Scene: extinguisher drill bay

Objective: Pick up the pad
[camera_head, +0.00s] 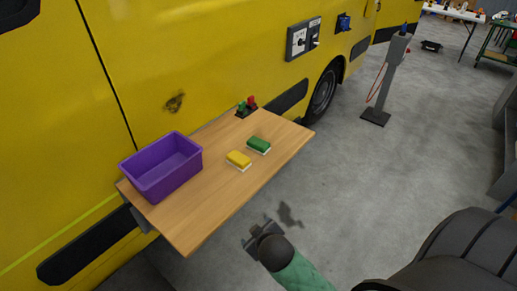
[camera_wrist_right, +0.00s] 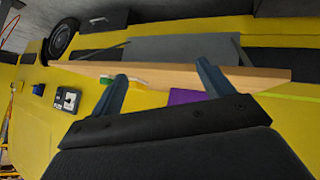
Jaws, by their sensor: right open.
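Two pads lie flat on a wooden shelf (camera_head: 215,205) against a yellow vehicle: a yellow pad (camera_head: 239,159) with a white underside and a green pad (camera_head: 259,145) just to its right. My right gripper (camera_head: 250,238) is open and empty, off the shelf's front edge and apart from both pads. In the right wrist view its two fingers (camera_wrist_right: 160,82) are spread, with the shelf edge beyond them. The green pad (camera_wrist_right: 108,80) shows partly behind one finger. My left gripper is not in view.
A purple bin (camera_head: 141,165) stands on the shelf's left end. A small holder with green and red items (camera_head: 246,107) sits at the back. The yellow vehicle (camera_head: 150,60) has a dark smudge (camera_head: 174,103). A grey post (camera_head: 390,80) stands further right. Floor before the shelf is clear.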

